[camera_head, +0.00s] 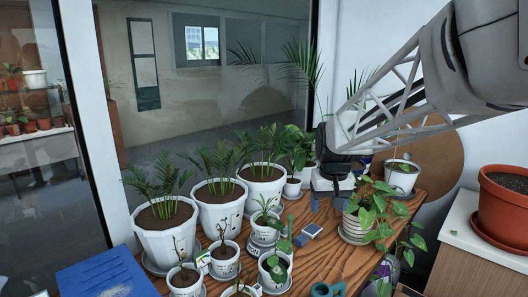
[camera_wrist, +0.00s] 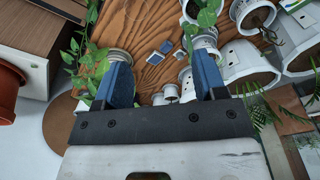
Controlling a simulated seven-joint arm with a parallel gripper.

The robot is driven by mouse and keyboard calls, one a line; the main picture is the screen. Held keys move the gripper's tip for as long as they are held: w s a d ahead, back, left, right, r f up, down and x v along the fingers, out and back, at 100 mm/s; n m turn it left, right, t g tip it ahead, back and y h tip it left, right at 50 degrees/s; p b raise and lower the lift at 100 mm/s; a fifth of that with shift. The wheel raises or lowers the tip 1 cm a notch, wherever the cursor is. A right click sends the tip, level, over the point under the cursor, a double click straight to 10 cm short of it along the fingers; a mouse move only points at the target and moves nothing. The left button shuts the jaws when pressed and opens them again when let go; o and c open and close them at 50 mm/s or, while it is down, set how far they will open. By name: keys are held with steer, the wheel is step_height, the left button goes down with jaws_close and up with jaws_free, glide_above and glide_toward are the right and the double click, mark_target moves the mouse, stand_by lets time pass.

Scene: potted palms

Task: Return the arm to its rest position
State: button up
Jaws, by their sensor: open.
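My gripper (camera_head: 331,190) hangs from my lattice-like arm over the wooden table (camera_head: 330,257), near its back right part. In the wrist view my gripper (camera_wrist: 161,65) shows two blue fingers spread wide apart, with nothing between them but the table and things further below. The gripper looks empty and apart from the pots around it. In the head view it partly covers the plants and pots behind it.
Several white potted palms (camera_head: 165,230) stand left on the table, with smaller pots (camera_head: 224,259) in front. A trailing plant in a striped pot (camera_head: 355,226) stands right of the gripper. Small blue-and-white items (camera_head: 311,230) lie mid-table. A terracotta pot (camera_head: 503,210) stands far right.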

steer(key=s+d+f, duration=0.1)
steer(key=s, duration=1.3)
steer(key=s+d+f+m+t, duration=0.1)
steer(key=s+f, duration=0.1)
steer(key=s, duration=1.3)
steer(key=shift+s, duration=0.3)
